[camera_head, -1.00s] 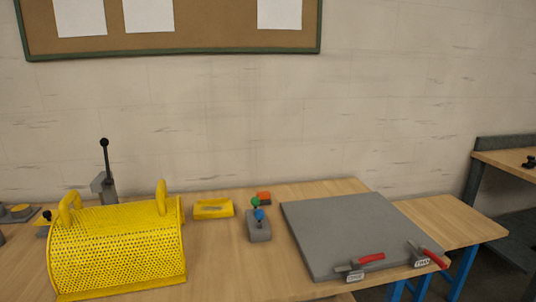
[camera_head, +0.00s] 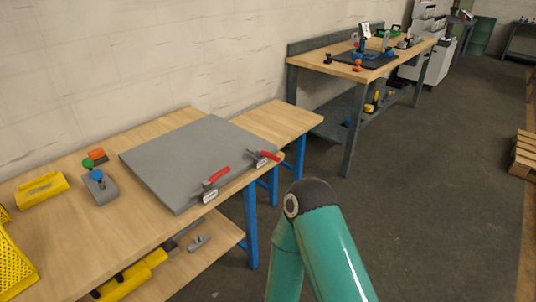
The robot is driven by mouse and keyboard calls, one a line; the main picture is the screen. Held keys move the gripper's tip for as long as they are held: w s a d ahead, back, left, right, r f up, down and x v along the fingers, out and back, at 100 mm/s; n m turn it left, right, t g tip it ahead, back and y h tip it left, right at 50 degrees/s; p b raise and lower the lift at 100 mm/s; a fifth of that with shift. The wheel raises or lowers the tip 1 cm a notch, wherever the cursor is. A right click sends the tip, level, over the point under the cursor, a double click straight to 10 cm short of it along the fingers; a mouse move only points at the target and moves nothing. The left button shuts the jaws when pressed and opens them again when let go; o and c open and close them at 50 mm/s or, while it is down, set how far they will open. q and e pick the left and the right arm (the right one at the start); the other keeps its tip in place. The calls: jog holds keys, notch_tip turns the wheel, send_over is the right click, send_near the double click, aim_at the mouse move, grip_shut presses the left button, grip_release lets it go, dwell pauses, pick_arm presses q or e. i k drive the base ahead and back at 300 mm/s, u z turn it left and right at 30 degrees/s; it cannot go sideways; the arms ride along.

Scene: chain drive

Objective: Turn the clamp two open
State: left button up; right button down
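Two toggle clamps with red handles sit along the front edge of the grey plate (camera_head: 180,150) on the wooden table. The nearer clamp (camera_head: 215,178) is on the left, with a white label on its front. The other clamp (camera_head: 264,156) is at the plate's right corner; its label is too small to read here. Both red handles lie low, close to the plate's level. Neither gripper is in view. A teal arm link of mine rises at the bottom centre, in front of the table and to the right of the clamps.
A control block with green and blue knobs (camera_head: 100,186) and a yellow block (camera_head: 41,190) stand left of the plate. A yellow perforated guard (camera_head: 14,268) is at the left edge. A second workbench (camera_head: 340,70) stands behind right.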

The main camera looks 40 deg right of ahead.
aim_at(260, 152)
jog(key=z, duration=1.3)
jog(key=i, duration=0.15)
jog(key=u, duration=3.15)
jog(key=k, duration=1.1)
jog(key=z, duration=1.55)
jog(key=i, duration=1)
jog(key=z, duration=0.1)
